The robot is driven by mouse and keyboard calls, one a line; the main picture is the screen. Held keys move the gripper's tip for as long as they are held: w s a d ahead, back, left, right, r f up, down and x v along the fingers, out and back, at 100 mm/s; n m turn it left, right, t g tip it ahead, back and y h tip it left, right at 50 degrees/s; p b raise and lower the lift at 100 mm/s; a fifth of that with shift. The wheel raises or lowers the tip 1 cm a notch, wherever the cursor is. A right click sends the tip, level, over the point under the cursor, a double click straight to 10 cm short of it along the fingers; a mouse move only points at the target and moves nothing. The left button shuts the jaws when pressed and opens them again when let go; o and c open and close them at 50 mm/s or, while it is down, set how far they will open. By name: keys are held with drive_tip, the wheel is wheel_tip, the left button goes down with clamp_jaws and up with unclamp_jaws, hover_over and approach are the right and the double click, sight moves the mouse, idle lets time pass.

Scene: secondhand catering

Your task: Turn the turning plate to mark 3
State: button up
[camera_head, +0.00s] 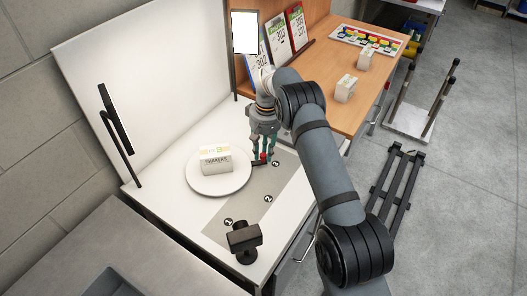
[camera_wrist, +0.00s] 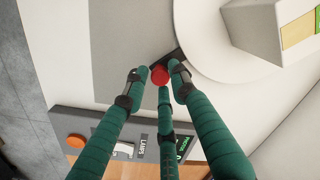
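The turning plate is a round white disc (camera_head: 205,190) on the white counter. A black arm (camera_wrist: 174,57) with a red knob (camera_wrist: 160,75) reaches from its edge; the knob also shows in the head view (camera_head: 263,156). My gripper (camera_wrist: 159,78), with green fingers, is at the knob, which lies between the fingertips. The fingers stand apart, with a thin gap on the left; contact on the right is unclear. A grey strip (camera_head: 240,215) beside the plate bears round black marks (camera_head: 268,198); their numbers are hard to read.
A white lettered box (camera_head: 215,159) stands on the plate. A black device on a stand (camera_head: 244,240) is at the counter's front. A panel with an orange button (camera_wrist: 76,141) shows in the wrist view. A wooden desk (camera_head: 325,75) with cards and small boxes lies behind.

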drive_tip(key=shift+o, duration=1.3)
wheel_tip(320, 180, up, 12)
drive_tip(key=shift+d, duration=0.25)
drive_tip(key=shift+w, duration=0.1)
drive_tip(key=f, duration=1.2)
drive_tip(key=shift+a, duration=0.3)
